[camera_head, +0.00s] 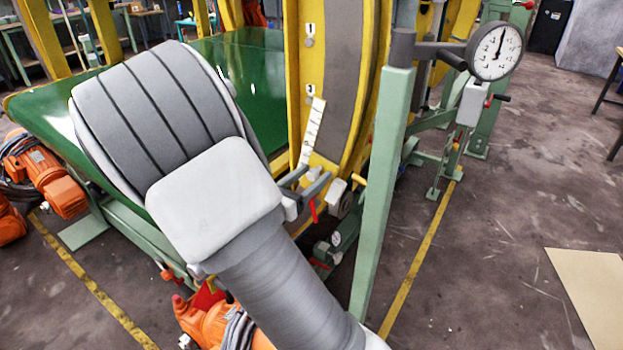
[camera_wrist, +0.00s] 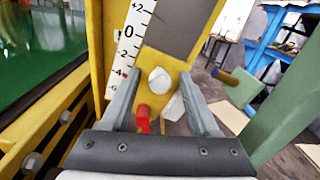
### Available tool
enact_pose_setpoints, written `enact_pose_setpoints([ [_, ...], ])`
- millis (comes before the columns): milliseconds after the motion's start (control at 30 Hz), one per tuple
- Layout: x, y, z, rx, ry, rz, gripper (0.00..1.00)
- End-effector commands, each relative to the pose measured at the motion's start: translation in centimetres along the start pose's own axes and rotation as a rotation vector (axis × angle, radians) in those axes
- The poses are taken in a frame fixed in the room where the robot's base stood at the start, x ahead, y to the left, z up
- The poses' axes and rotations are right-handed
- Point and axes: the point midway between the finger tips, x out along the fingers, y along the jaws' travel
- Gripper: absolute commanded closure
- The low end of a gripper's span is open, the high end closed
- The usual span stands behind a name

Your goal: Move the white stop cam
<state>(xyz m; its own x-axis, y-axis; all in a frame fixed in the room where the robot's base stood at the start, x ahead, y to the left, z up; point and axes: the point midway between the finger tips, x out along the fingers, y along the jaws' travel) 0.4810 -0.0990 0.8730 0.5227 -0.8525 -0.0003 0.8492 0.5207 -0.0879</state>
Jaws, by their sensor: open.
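In the wrist view a white rounded piece (camera_wrist: 158,80) sits on the yellow plate between my fingertips; it may be a bolt head or part of the cam. A white angled piece (camera_wrist: 174,108), perhaps the stop cam, shows just below and right of it, partly hidden. In the head view a white block (camera_head: 337,190) sits beside a grey disc just right of my fingers. My gripper (camera_wrist: 160,84) is open, its two grey fingers spread either side of these parts. It also shows in the head view (camera_head: 319,172). I cannot tell whether either finger touches anything.
A red pointer (camera_wrist: 143,115) stands between the fingers, and a white scale (camera_wrist: 132,32) is close by the left finger. A green post (camera_head: 385,190) with a dial gauge (camera_head: 495,50) stands to the right. The yellow ring frame (camera_head: 305,60) rises behind.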

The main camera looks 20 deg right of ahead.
Motion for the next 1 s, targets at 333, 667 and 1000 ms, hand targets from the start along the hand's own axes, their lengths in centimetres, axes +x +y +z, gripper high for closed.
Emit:
enact_pose_setpoints([
  [333, 0.28, 0.00, 0.04, 0.000, 0.000, 0.000, 0.44],
  [667, 0.26, -0.01, 0.03, 0.000, 0.000, 0.000, 1.00],
  [1000, 0.25, -0.03, 0.01, 0.000, 0.000, -0.001, 1.00],
])
